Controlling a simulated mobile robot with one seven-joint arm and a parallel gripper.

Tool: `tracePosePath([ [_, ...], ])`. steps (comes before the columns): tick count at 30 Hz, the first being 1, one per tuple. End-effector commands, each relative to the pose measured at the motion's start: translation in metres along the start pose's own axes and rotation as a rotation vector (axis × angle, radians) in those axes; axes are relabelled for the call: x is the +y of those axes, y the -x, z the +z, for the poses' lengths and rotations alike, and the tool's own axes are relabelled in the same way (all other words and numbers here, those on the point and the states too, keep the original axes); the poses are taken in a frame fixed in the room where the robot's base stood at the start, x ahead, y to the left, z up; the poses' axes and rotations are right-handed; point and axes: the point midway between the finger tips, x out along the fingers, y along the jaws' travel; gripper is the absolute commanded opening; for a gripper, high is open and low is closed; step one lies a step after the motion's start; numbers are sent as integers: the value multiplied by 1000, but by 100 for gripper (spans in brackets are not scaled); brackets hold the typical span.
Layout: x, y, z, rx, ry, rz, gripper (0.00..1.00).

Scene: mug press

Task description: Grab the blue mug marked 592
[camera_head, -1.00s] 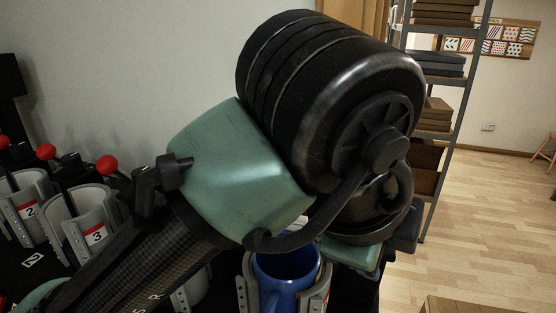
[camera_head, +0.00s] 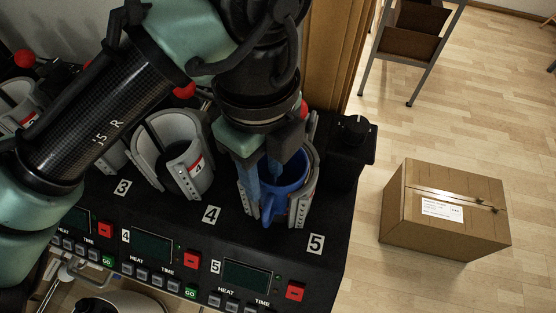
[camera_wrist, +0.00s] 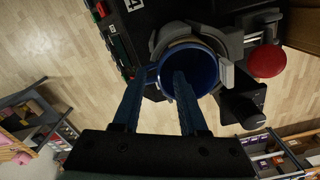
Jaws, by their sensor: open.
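The blue mug (camera_head: 290,188) stands upright in the grey press holder (camera_head: 312,190) by the label 5. Its handle (camera_head: 268,210) faces the front of the machine. No number on the mug is readable. My gripper (camera_head: 264,190) is open and pointing down at the mug. In the wrist view the mug (camera_wrist: 203,58) shows its dark blue inside, and my gripper (camera_wrist: 160,76) reaches its near rim. One finger overlaps the mug's opening and the other is outside beside the handle side. I cannot tell whether either finger touches the mug.
The grey holder by label 4 (camera_head: 172,160) stands left of the mug, seemingly empty. A black knob block (camera_head: 352,140) is close on the right. Control panels (camera_head: 245,275) line the front. A cardboard box (camera_head: 445,210) sits on the floor at the right.

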Motion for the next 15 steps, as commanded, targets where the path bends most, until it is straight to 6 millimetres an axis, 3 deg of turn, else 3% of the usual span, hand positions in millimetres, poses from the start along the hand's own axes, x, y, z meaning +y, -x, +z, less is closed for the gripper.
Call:
tracePosePath([
  [8,1,-17,0,1,1,-1,42],
  [15,2,-47,1,2,2,-1,42],
])
